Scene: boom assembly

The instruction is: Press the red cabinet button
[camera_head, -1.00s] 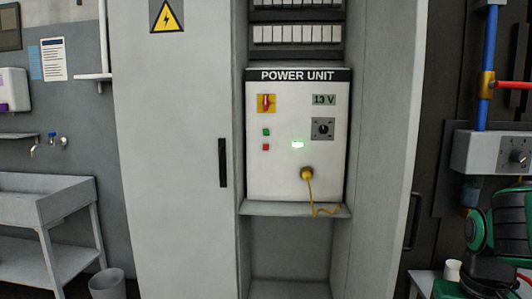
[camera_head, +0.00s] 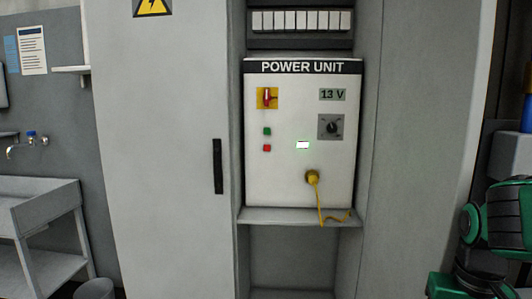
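The small red button (camera_head: 267,148) sits on the left of the white power unit panel (camera_head: 300,180), just below a green button (camera_head: 267,132). The panel stands in an open bay of the grey cabinet (camera_head: 160,150). Above the buttons is a red and yellow switch (camera_head: 267,98). My green and black arm shows at the right edge, away from the panel. My gripper cannot be made out in this view.
A yellow plug (camera_head: 313,177) with a hanging cable sits low on the panel, above a shelf ledge (camera_head: 290,216). The left cabinet door has a black handle (camera_head: 217,166). A grey sink bench (camera_head: 40,190) and a bin (camera_head: 95,290) stand at the left.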

